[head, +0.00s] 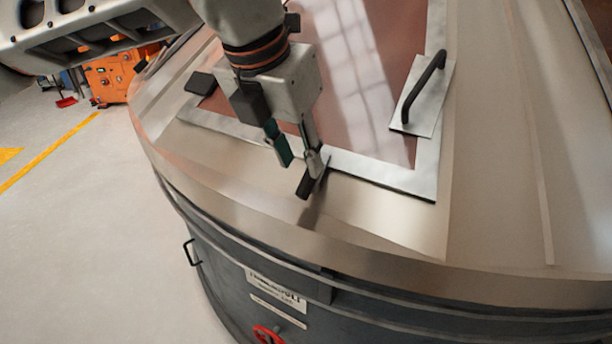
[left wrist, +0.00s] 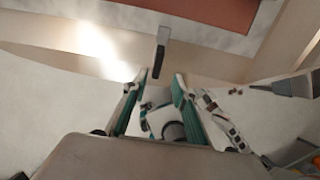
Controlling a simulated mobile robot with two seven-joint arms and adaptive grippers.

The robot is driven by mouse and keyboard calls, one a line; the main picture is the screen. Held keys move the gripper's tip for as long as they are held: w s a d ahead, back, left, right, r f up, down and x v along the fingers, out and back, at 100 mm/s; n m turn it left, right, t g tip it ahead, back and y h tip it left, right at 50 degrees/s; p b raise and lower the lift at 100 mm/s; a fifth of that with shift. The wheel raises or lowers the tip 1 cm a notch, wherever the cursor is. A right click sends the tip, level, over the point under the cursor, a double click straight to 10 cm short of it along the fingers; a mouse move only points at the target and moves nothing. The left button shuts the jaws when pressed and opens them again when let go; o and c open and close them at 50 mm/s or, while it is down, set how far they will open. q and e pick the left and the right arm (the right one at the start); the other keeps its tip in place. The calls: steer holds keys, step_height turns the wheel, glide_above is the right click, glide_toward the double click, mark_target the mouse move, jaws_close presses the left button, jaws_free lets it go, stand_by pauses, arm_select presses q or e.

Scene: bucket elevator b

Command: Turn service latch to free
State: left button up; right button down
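The service latch (head: 306,184) is a small dark bar on the front edge of the hatch frame, and its dark end points down toward the front. In the left wrist view the latch (left wrist: 160,58) lies just beyond the fingertips, near the middle of the gap. My left gripper (head: 299,162) is open, with its fingertips close above the latch. In the left wrist view its two green-lined fingers (left wrist: 157,80) stand apart with nothing gripped. The near finger partly covers the latch in the head view, so I cannot tell whether they touch.
The hatch panel (head: 365,90) is reddish with a pale frame on the domed metal cover. A dark grab handle (head: 424,88) stands at its right. A red handwheel (head: 267,334) is low on the drum. Open floor (head: 80,230) lies to the left.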

mark_target(305, 179)
arm_select(q)
steer(key=x, duration=0.7)
steer(key=shift+w+a+f+p, duration=0.1)
steer(key=shift+w+f+p, duration=0.1)
steer(key=shift+w+p, duration=0.2)
jaws_close()
